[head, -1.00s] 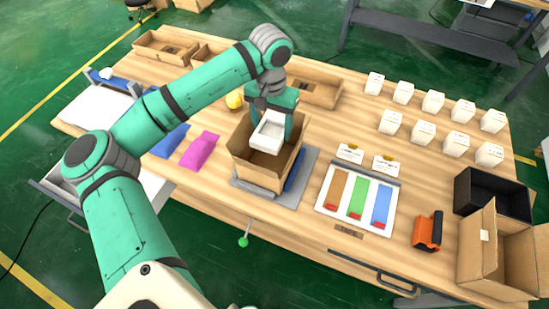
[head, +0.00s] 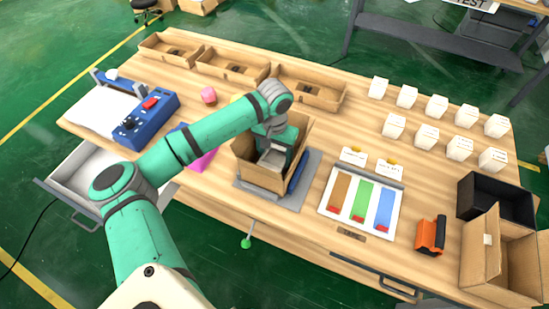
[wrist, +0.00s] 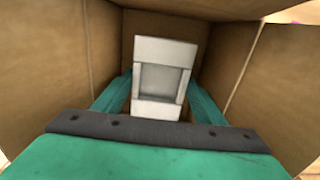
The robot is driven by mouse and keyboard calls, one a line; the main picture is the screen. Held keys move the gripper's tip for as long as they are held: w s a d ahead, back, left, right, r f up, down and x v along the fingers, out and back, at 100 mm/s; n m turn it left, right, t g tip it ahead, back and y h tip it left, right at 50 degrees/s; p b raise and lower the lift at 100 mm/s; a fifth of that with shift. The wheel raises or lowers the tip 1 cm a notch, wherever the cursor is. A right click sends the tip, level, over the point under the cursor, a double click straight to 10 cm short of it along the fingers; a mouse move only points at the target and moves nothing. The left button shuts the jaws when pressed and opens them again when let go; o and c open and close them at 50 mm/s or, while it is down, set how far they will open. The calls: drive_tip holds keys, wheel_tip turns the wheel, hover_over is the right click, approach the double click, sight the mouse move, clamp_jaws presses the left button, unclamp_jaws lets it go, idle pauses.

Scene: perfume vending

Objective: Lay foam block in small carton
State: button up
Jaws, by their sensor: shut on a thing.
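The small carton (head: 248,172) is an open brown box on a grey mat in the middle of the table. My gripper (wrist: 160,95) reaches down inside it. The gripper is shut on the white foam block (wrist: 165,52), which has a square recess in its face. In the wrist view, carton walls (wrist: 65,60) surround the block and the fingers on several sides. In the head view the foam block (head: 272,158) shows only in part inside the carton. I cannot tell whether it touches the carton floor.
A grey mat (head: 270,199) with a blue item lies under the carton. Right of it is a tray (head: 340,222) with coloured strips. Several white boxes (head: 437,105), a black bin (head: 495,200) and an open larger carton (head: 495,260) stand further right. Three low cartons (head: 233,66) line the back.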

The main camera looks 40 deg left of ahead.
sight(275, 159)
drive_tip(key=shift+f, duration=0.95)
drive_tip(key=shift+f, duration=0.15)
drive_tip(key=o, duration=0.7)
drive_tip(key=shift+o, duration=0.2)
wheel_tip(275, 159, up, 12)
drive_tip(key=shift+r, duration=0.2)
